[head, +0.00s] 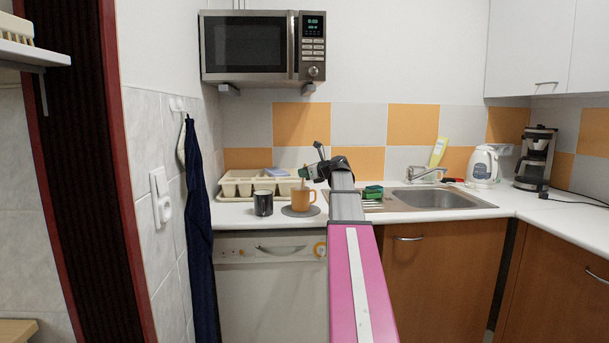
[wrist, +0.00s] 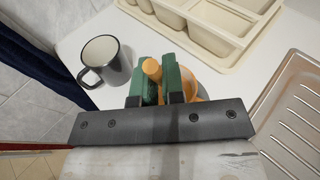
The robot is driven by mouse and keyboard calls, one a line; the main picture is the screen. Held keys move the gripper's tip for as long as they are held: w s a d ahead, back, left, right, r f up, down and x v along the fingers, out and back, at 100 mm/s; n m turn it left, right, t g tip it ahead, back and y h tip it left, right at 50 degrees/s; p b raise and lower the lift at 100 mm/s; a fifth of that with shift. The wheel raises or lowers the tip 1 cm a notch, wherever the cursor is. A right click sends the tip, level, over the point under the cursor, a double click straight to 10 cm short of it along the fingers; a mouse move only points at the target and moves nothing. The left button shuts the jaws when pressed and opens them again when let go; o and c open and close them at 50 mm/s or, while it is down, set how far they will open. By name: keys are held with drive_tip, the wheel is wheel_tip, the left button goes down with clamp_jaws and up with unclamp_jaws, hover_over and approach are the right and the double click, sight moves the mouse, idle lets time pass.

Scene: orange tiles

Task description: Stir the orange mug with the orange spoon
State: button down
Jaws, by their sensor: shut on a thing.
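The orange mug (head: 302,199) stands on a round grey mat (head: 300,211) on the counter, left of the sink. In the wrist view the mug (wrist: 204,92) is largely hidden behind my gripper (wrist: 162,82). My gripper is above the mug, with its green fingers shut on the orange spoon (wrist: 151,70). In the head view the gripper (head: 305,173) shows over the mug, and the spoon (head: 302,184) runs down to the mug's opening. The spoon's lower end is hidden, so its depth in the mug cannot be told.
A dark grey mug (head: 263,203) stands just left of the orange mug. A cream dish rack (head: 240,189) is behind, and the steel sink (head: 434,197) is to the right. A green sponge (head: 373,192) lies near the sink. A microwave (head: 262,46) hangs above.

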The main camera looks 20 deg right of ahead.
wheel_tip(320, 180, up, 9)
drive_tip(key=s, duration=0.1)
drive_tip(key=shift+s+d, duration=0.25)
drive_tip(key=shift+s, duration=0.15)
idle(0.6)
idle(0.8)
wheel_tip(320, 180, up, 5)
idle(0.6)
